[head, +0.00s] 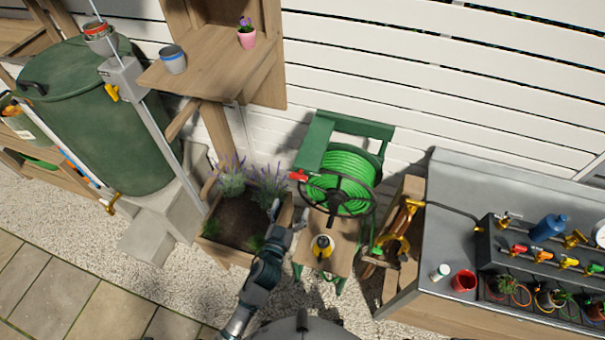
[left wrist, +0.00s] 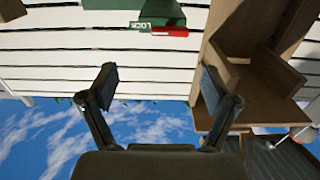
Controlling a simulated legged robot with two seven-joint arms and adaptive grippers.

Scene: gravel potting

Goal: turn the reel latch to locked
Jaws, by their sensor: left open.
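The hose reel (head: 340,185) has a green frame and holds coiled bright green hose. Its red latch (head: 299,176) sits at the left side of the frame, and the latch's turn position is hard to tell in the head view. In the left wrist view the red latch handle (left wrist: 170,31) lies level beside a small pale lettered label (left wrist: 140,27), too small to read surely. My left gripper (head: 289,213) is below the latch and apart from it. In the left wrist view its two fingers (left wrist: 158,85) are spread with nothing between them. My right gripper is not in view.
A planter with lavender (head: 238,216) stands just left of my left gripper. A yellow-and-black item (head: 322,246) rests on a wooden board below the reel. A grey bench (head: 440,225) is at the right, a green barrel (head: 95,120) at the left. A wooden shelf (head: 215,65) stands behind.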

